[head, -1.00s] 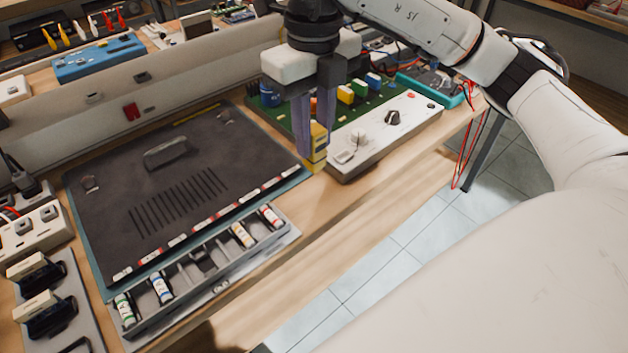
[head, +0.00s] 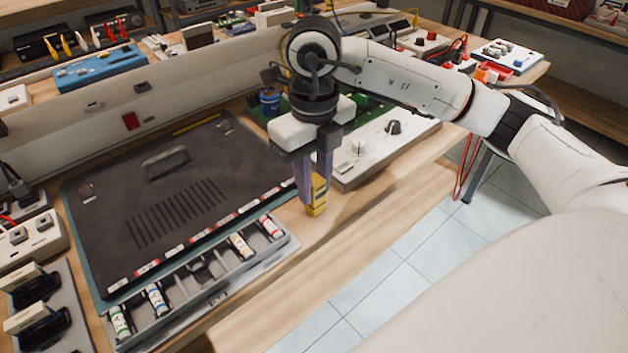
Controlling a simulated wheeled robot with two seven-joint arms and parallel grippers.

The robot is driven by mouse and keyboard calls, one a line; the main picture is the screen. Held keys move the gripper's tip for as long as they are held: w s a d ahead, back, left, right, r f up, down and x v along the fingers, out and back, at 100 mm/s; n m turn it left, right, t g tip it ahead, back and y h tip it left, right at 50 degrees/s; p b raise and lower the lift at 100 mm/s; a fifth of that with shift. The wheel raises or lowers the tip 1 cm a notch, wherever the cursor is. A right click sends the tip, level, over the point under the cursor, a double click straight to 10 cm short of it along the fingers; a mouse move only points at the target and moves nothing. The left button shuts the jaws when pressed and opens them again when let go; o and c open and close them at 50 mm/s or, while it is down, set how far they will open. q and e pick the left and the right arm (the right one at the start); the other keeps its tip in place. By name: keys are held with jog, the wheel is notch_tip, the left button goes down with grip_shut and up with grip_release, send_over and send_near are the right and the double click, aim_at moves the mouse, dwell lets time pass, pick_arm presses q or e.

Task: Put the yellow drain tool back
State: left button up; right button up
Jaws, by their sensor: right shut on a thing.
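The yellow drain tool (head: 317,196) is a small upright yellow block with a dark mark. My right gripper (head: 316,188) points down and is shut on it. The tool is at the right of the dark mat, in front of the white control box. I cannot tell whether its lower end touches the wood. A grey compartment tray (head: 262,262) lies along the front edge of the mat. It holds white cylinders with green, blue, yellow and red bands. My left gripper is not in view.
The dark mat (head: 100,235) with a raised handle fills the middle of the bench. A white box with knobs (head: 372,158) and a green board stand behind my right gripper. Black-and-cream holders (head: 35,325) are at the lower left. Bare wood (head: 350,232) lies right of the tray.

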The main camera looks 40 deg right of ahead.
jog(key=o, duration=1)
jog(key=shift+r+p, duration=0.35)
pick_arm(q)
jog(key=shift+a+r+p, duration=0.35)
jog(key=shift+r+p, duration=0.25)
jog(key=shift+p, duration=0.2)
pick_arm(e)
notch_tip(320, 180, up, 12)
jog(key=shift+f, duration=0.15)
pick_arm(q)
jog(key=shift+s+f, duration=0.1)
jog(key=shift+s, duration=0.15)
pick_arm(e)
jog(key=shift+s+f, duration=0.1)
